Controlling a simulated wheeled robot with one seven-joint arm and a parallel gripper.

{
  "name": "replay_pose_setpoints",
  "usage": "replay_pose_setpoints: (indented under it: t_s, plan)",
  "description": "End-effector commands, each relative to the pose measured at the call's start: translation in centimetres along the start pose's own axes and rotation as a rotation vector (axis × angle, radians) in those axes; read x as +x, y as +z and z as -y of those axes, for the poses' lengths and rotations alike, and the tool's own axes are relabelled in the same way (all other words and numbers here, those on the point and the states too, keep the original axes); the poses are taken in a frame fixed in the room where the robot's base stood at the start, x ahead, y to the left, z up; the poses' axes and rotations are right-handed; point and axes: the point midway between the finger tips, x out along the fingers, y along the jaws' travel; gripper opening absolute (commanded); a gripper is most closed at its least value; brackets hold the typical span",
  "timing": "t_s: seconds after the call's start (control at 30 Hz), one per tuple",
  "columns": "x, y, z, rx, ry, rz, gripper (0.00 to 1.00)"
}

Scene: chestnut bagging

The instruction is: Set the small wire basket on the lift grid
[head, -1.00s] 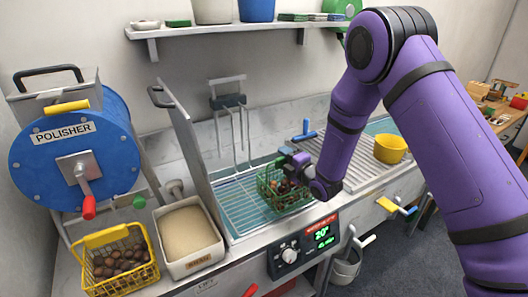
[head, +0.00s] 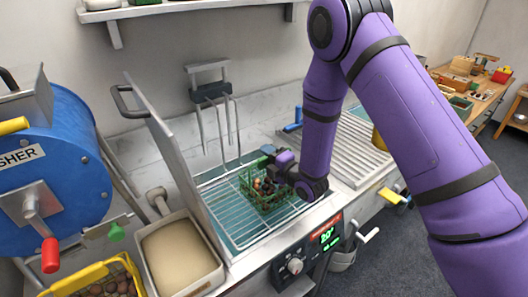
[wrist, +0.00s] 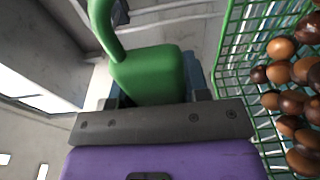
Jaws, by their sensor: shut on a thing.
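The small wire basket (head: 264,194) is green and filled with brown chestnuts. It is upright over the right part of the lift grid (head: 222,209), a wire rack in the sunken basin. I cannot tell whether its bottom touches the grid or is slightly above it. My gripper (head: 272,158) is at the basket's back right side, shut on its green handle. In the wrist view the green handle (wrist: 150,75) sits between the jaws, and the basket's mesh and chestnuts (wrist: 290,100) fill the right side. The fingertips are mostly hidden by the handle.
A raised metal lid (head: 165,145) stands at the basin's left. A bran box (head: 180,255), a yellow basket (head: 95,280) and the blue polisher (head: 60,165) are further left. A three-pronged hanger (head: 215,95) rises behind the grid. A ribbed drainboard (head: 345,150) lies right. The grid's left part is clear.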

Motion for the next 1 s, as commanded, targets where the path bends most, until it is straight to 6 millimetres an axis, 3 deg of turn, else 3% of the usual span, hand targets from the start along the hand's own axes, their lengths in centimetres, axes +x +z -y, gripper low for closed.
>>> replay_pose_setpoints:
  t_s: [0.4, 0.43, 0.53, 0.87, 1.0]
  plan:
    - [-0.1, -0.1, 0.4, 0.000, 0.002, 0.000, 0.00]
    - [-0.1, -0.1, 0.4, 0.000, 0.001, 0.000, 0.47]
    - [-0.1, -0.1, 0.4, 0.000, 0.001, 0.000, 0.68]
    - [-0.1, -0.1, 0.2, 0.000, 0.001, 0.000, 0.68]
    - [-1.5, 0.0, 0.2, 0.001, -0.002, 0.001, 0.68]
